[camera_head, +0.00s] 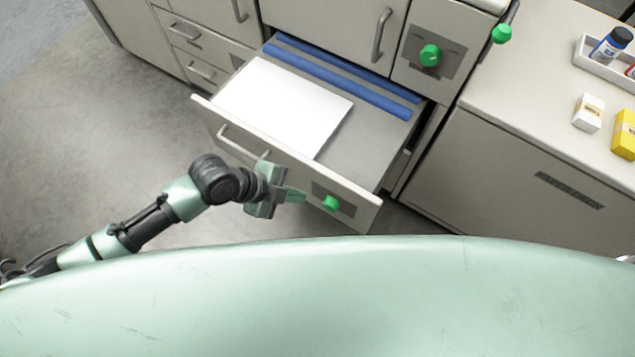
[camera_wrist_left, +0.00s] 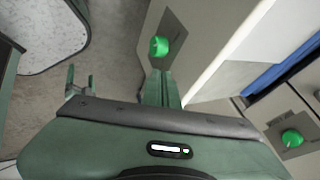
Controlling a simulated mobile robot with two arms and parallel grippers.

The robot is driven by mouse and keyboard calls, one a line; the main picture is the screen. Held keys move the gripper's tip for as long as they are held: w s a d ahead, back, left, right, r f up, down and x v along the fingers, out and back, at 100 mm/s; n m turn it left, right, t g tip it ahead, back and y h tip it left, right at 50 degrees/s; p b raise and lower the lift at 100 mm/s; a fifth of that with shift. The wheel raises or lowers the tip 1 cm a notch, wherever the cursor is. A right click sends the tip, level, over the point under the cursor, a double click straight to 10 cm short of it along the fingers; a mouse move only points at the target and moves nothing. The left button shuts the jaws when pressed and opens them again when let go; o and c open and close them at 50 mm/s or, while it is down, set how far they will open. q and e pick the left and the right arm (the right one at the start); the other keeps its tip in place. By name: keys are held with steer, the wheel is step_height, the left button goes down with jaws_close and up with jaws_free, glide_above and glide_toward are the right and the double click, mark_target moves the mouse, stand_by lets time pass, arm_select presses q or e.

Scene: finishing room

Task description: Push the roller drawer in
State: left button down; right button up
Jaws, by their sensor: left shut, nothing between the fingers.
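The roller drawer (camera_head: 235,150) stands pulled out from the cabinet. It holds a white sheet or board (camera_head: 284,104) and blue rollers (camera_head: 345,82) at the back. Its front has a bar handle at the left and a green knob (camera_head: 330,203) on a grey plate at the right. My left gripper (camera_head: 299,196) is shut and empty, just in front of the drawer front and left of the knob. In the left wrist view the fingers (camera_wrist_left: 160,88) point at the drawer front just below the knob (camera_wrist_left: 159,46). Whether they touch it, I cannot tell. My right gripper is not in view.
Another green knob (camera_head: 430,54) is on the fixed cabinet panel above, and a third (camera_head: 502,33) sits near the counter edge. The right counter (camera_head: 520,105) bears small boxes and a tray with a bottle (camera_head: 611,45). The floor at left (camera_head: 100,140) is clear.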

mark_target(329, 188)
arm_select(q)
steer(key=w+d+f, duration=0.2)
steer(key=d, duration=0.1)
steer(key=w+d+f+p, duration=0.1)
steer(key=w+d, duration=0.1)
steer(key=shift+f, duration=0.4)
steer(key=shift+w, duration=0.1)
